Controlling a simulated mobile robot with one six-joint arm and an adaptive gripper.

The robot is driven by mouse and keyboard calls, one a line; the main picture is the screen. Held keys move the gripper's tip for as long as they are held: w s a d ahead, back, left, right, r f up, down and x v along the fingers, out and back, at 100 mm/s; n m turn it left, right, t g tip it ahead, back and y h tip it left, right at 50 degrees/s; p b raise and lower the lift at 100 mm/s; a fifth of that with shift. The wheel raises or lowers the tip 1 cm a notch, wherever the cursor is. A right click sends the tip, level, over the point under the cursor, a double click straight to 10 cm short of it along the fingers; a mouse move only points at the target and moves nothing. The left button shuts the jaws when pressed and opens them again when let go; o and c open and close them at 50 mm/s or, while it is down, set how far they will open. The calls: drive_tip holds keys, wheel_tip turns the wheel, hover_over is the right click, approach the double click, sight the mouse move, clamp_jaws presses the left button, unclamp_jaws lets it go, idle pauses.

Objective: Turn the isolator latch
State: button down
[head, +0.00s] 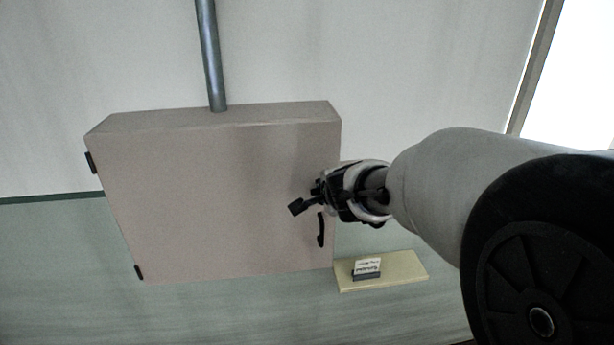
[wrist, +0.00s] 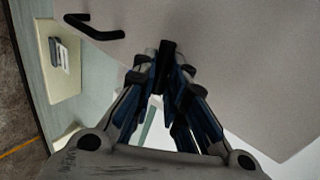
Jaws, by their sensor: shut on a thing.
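The isolator is a grey-brown wall box (head: 215,200) with its door facing me. My gripper (head: 316,193) is at the right part of the door in the head view. In the wrist view my gripper (wrist: 163,80) has its fingers closed together around a dark bar, which looks like the latch (wrist: 167,52). Most of the latch is hidden by the fingers, so its angle is hard to tell. A black curved pull handle (head: 320,230) is just below my gripper on the door, apart from it; it also shows in the wrist view (wrist: 95,28).
A pale yellow shelf (head: 405,272) with a small card in a dark holder (head: 367,269) sticks out at the lower right of the box. A metal conduit (head: 210,55) rises from the box top. Black hinges (head: 91,163) are on its left edge.

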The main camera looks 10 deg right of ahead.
drive_tip(key=shift+m+y, duration=0.3)
idle(0.5)
drive_tip(key=c, duration=1.6)
unclamp_jaws()
drive_tip(key=shift+s+r, duration=0.3)
drive_tip(key=shift+s, duration=0.2)
drive_tip(key=s, duration=1.2)
drive_tip(key=shift+d, duration=0.1)
